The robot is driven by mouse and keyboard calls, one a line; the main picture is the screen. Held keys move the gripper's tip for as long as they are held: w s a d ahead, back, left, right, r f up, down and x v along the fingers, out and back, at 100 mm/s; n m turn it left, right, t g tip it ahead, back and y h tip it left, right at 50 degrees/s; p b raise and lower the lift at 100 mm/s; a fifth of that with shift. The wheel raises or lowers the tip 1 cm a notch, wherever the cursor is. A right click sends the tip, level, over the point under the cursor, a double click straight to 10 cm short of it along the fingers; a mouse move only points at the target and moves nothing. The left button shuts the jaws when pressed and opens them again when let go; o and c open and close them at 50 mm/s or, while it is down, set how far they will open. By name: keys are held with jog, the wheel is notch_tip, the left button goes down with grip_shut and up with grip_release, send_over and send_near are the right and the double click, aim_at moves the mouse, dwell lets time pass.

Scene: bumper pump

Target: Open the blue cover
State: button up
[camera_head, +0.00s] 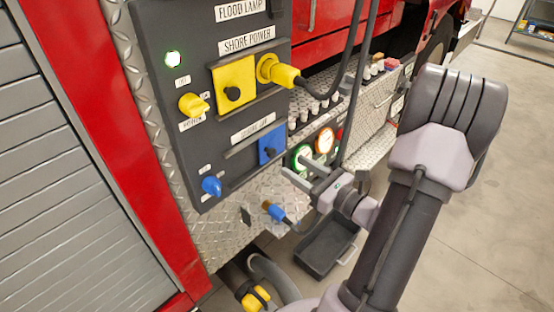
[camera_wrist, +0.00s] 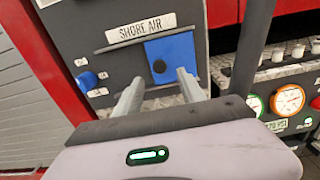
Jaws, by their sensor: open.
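The blue cover (camera_head: 270,147) is a small blue square flap with a dark round knob, on the dark panel under the shore air label. It looks closed over its socket. In the wrist view the blue cover (camera_wrist: 172,60) is straight ahead, with its knob in the upper middle. My gripper (camera_head: 296,170) is open and empty, in front of and a little below the cover. In the wrist view my gripper (camera_wrist: 158,82) has one finger left of the cover and one over its lower right part. I cannot tell whether a finger touches it.
A blue switch (camera_head: 212,186) sits left of the cover. Above are a yellow cover (camera_head: 234,83) and a yellow plug (camera_head: 278,71) with a black cable. A blue-ended hose connector (camera_head: 275,212) hangs below. Lit gauges (camera_head: 325,140) are right of the panel. A dark tray (camera_head: 326,248) is below.

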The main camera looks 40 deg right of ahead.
aim_at(273, 153)
jog(key=w, duration=0.7)
jog(key=shift+a+b, duration=0.35)
jog(key=shift+b, duration=0.05)
jog(key=shift+c, duration=0.2)
grip_shut()
dwell(0.6)
